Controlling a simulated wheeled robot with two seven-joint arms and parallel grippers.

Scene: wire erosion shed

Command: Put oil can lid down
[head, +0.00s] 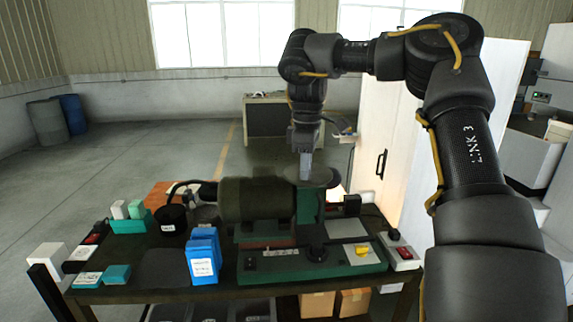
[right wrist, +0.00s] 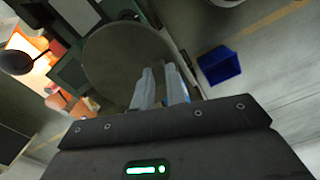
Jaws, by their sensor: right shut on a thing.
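My right gripper (head: 306,172) reaches down from above over the back of the bench, and its fingers are closed on a flat, round, dark lid (head: 325,179). In the right wrist view the lid (right wrist: 112,62) is a wide grey-brown disc beyond the fingertips (right wrist: 160,85), with its near edge at the fingers. The lid is held above the green machine, behind and right of a large olive-dark cylinder (head: 257,200). I cannot tell whether the lid touches anything below. My left gripper is not in view.
The bench carries a blue container (head: 204,258), a black round pot (head: 172,219), a green control panel (head: 320,262) and a red-button box (head: 403,257). A white cabinet (head: 392,150) stands close on the right. A blue bin (right wrist: 220,64) is on the floor. Open floor lies left.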

